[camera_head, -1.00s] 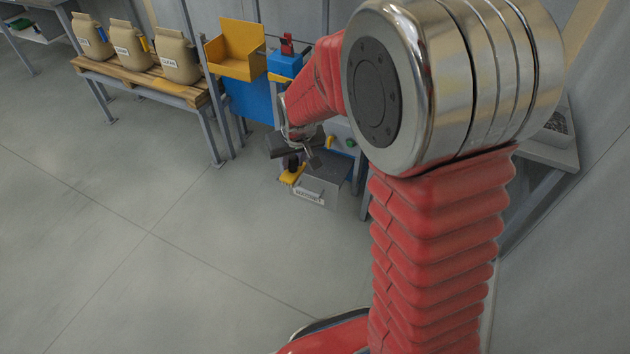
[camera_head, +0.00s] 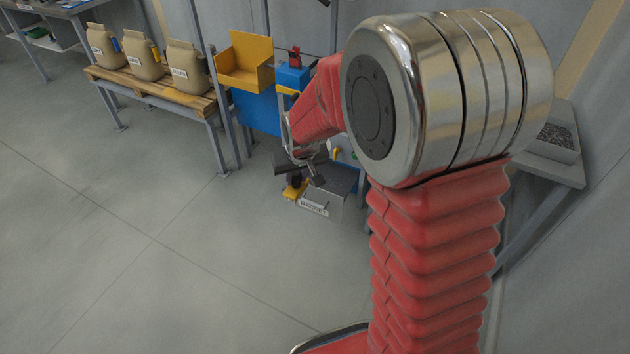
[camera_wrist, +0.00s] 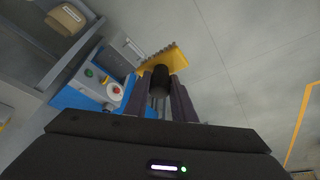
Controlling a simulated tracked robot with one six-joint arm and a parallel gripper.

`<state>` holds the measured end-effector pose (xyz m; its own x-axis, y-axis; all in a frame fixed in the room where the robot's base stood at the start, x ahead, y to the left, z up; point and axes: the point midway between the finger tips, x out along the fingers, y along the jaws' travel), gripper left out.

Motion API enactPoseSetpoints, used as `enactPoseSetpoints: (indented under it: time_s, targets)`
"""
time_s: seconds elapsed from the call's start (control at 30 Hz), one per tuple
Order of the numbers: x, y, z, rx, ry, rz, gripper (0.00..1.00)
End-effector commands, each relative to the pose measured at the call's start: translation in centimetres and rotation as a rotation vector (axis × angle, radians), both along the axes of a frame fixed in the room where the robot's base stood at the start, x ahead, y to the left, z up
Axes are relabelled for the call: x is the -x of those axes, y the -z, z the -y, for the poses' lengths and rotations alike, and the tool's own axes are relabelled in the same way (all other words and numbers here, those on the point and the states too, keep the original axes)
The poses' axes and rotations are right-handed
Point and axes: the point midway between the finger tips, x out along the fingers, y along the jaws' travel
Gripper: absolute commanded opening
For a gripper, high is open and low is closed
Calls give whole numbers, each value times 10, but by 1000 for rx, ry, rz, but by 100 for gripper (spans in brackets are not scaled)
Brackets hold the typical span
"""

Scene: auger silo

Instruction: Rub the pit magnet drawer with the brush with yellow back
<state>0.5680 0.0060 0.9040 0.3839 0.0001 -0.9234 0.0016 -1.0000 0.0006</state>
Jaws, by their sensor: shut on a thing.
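The pit magnet drawer is a grey box with a white label (camera_head: 325,203), low at the foot of the blue machine in the head view. In the wrist view it is the grey box (camera_wrist: 121,52) left of the brush. The brush with yellow back (camera_head: 292,193) is at the drawer's left front. Its yellow back (camera_wrist: 172,60) and dark handle show in the wrist view. My gripper (camera_wrist: 162,84) is shut on the dark handle. It also shows above the drawer in the head view (camera_head: 305,172). I cannot tell whether the bristles touch the drawer.
The blue machine (camera_head: 257,112) with a yellow tray (camera_head: 246,65) stands behind my gripper. A control panel with buttons (camera_wrist: 100,85) is close to the drawer. A wooden-topped bench (camera_head: 170,95) holds three sacks. The floor in front is clear.

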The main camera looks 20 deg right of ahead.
Motion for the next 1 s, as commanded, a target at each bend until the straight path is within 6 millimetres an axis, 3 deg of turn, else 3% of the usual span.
enactPoseSetpoints:
  time_s: [0.3,0.43,0.57,1.0]
  targets:
    - [22,90,5,1,4,-9,0]
    - [32,117,7,1,4,-5,0]
    - [36,127,7,0,3,-2,0]
    - [36,127,6,0,2,0,0]
